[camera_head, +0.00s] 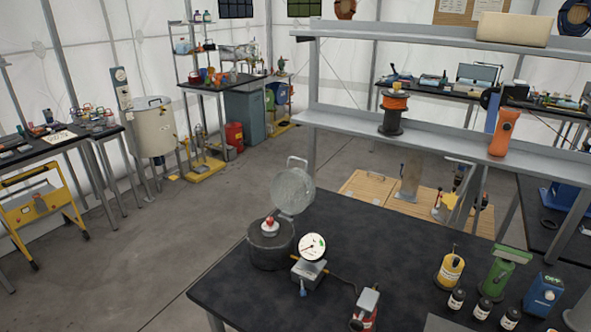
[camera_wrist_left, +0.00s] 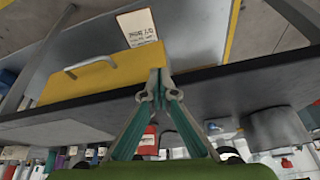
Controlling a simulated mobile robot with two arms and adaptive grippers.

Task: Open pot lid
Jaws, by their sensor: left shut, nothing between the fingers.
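The dark pot (camera_head: 268,250) stands on the black table near its back left edge in the head view. Its round grey lid (camera_head: 293,192) is tipped up, standing steeply at the pot's back right, with a loop handle (camera_head: 297,162) at its top. A small red and white piece (camera_head: 269,224) shows at the pot's mouth; I cannot tell if it is inside. My left gripper (camera_wrist_left: 160,76) is shut and empty in the left wrist view. A grey cylinder (camera_wrist_left: 275,130), probably the pot, shows apart from it on the right. My right gripper is not in view.
A dial gauge (camera_head: 312,246) stands right of the pot, with a red device (camera_head: 365,308) in front. Bottles and a green tool (camera_head: 503,268) crowd the table's right side. A grey shelf (camera_head: 440,130) rises behind. The table's front left is clear.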

